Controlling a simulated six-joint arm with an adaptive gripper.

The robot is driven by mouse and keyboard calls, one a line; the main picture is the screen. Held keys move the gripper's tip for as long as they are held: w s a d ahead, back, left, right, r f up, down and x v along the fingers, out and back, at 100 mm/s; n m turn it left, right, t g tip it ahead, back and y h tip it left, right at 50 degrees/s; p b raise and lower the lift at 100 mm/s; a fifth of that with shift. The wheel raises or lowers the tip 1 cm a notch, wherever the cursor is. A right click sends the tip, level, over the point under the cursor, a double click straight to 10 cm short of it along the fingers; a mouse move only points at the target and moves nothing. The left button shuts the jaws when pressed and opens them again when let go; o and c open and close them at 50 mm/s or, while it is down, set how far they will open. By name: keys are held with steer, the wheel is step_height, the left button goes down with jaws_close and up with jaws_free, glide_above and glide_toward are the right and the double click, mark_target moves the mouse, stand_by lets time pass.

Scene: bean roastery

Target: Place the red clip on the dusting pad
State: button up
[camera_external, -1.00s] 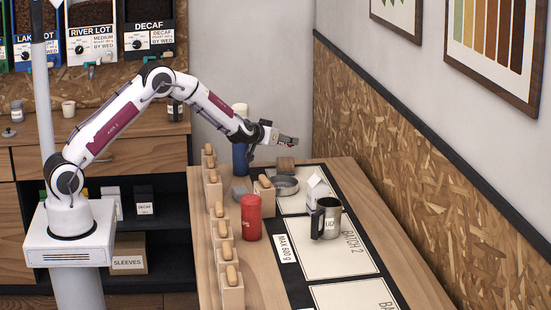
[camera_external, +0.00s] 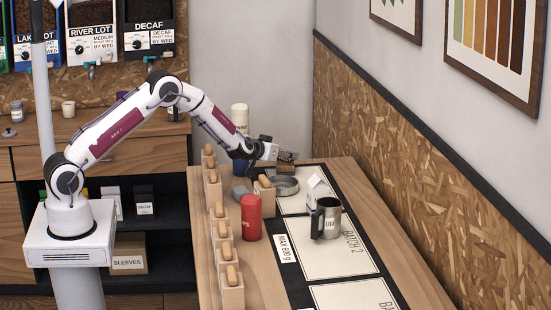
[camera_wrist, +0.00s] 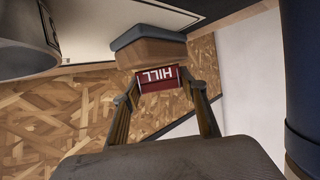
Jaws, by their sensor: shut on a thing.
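My gripper (camera_external: 287,156) is low over the far end of the table in the external view. In the wrist view my gripper (camera_wrist: 160,91) is shut on the red clip (camera_wrist: 160,78), which bears the upside-down word HILL. A wooden block with a grey layer (camera_wrist: 148,42), seemingly the dusting pad, is right by the clip. The wrist picture is upside down, so the wooden face is upward. I cannot tell whether clip and block touch.
A metal dish (camera_external: 285,187) stands just in front of my gripper. A blue canister (camera_wrist: 300,85) is close on the right in the wrist view. A white carton (camera_external: 316,188), a steel mug (camera_external: 327,222) and a red canister (camera_external: 251,218) stand nearer.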

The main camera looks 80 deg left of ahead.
steer(key=shift+f, duration=0.3)
steer(key=o, duration=0.8)
steer(key=shift+o, duration=0.2)
steer(key=shift+r, duration=0.2)
steer(key=v, duration=1.2)
stand_by(0.5)
